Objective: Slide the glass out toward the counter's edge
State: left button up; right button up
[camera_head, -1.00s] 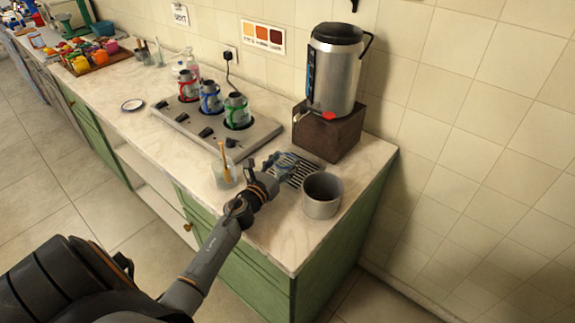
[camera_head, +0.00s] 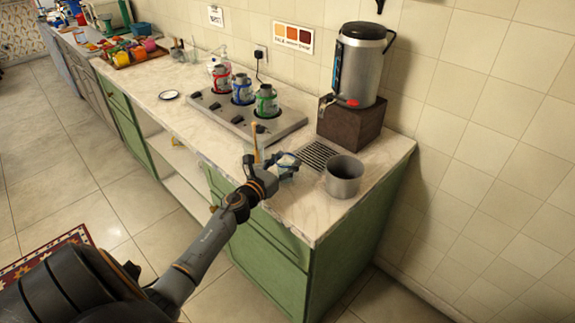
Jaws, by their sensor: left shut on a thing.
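My left gripper (camera_head: 287,162) is at the counter's front part, just left of the slotted drip grate (camera_head: 319,155) and in front of the stove plate. It is shut on a small clear glass (camera_head: 289,168), which the fingers partly hide; the glass seems to stand on or just above the counter top. The counter's front edge (camera_head: 262,205) runs close by on the near side, under my left forearm. My right gripper is not in view.
A grey metal pot (camera_head: 344,177) stands right of the glass. A samovar (camera_head: 358,65) sits on a dark block (camera_head: 351,124) behind. A jar with a wooden stick (camera_head: 257,143) is close left of my gripper, partly hidden.

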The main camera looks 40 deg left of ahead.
pick_arm(q)
jog(key=shift+s, duration=0.15)
jog(key=o, duration=1.3)
jog(key=shift+s, duration=0.1)
jog(key=s, duration=1.1)
jog(key=shift+s+d, duration=0.2)
jog(key=shift+s, duration=0.2)
